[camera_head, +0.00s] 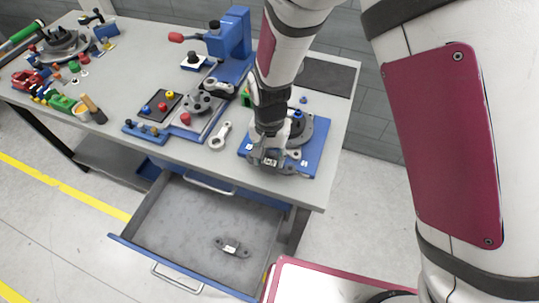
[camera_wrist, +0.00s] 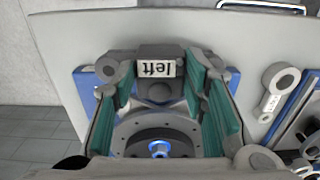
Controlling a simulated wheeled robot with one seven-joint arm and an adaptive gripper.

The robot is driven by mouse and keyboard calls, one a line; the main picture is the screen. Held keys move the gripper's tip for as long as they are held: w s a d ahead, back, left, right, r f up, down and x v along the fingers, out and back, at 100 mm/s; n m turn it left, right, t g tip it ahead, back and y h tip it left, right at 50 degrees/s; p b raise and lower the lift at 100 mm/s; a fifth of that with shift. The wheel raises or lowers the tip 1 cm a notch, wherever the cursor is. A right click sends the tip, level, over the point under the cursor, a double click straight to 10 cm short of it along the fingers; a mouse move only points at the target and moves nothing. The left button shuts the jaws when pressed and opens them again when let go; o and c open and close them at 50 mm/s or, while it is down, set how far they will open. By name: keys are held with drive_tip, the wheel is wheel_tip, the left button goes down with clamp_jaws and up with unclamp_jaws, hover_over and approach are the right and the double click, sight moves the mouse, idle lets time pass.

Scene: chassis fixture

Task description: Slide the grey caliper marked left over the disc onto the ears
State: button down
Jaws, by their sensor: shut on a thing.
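The grey caliper marked left (camera_wrist: 157,66) sits between the fingertips of my gripper (camera_wrist: 160,92) in the wrist view, its label upside down. My gripper is shut on it, with teal pads at both sides. In the head view my gripper (camera_head: 266,151) points down at the near left part of the blue fixture plate (camera_head: 312,160). The round disc (camera_wrist: 125,138) with a blue-lit hub lies between the fingers, below the caliper in the picture. In the head view the disc (camera_head: 318,131) is partly hidden by my arm. Caliper-to-ear contact cannot be told.
A second grey caliper (camera_head: 232,247) lies in the open drawer (camera_head: 180,225). A grey link (camera_head: 220,136) lies left of the fixture. A blue press (camera_head: 232,45) and a tray of parts (camera_head: 165,104) stand farther left on the bench.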

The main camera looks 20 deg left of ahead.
drive_tip(key=shift+w, duration=0.1)
drive_tip(key=shift+w+d+b, duration=0.1)
drive_tip(key=shift+w+b, duration=0.2)
drive_tip(key=shift+w, duration=0.65)
drive_tip(key=shift+w, duration=0.1)
idle(0.6)
drive_tip(key=shift+w, duration=0.9)
drive_tip(key=shift+w, duration=0.2)
idle(0.5)
drive_tip(key=shift+w+d, duration=0.1)
drive_tip(key=shift+w, duration=0.25)
idle(0.5)
drive_tip(key=shift+w, duration=0.45)
idle(0.8)
drive_tip(key=c, duration=0.9)
unclamp_jaws()
drive_tip(key=shift+f, duration=0.1)
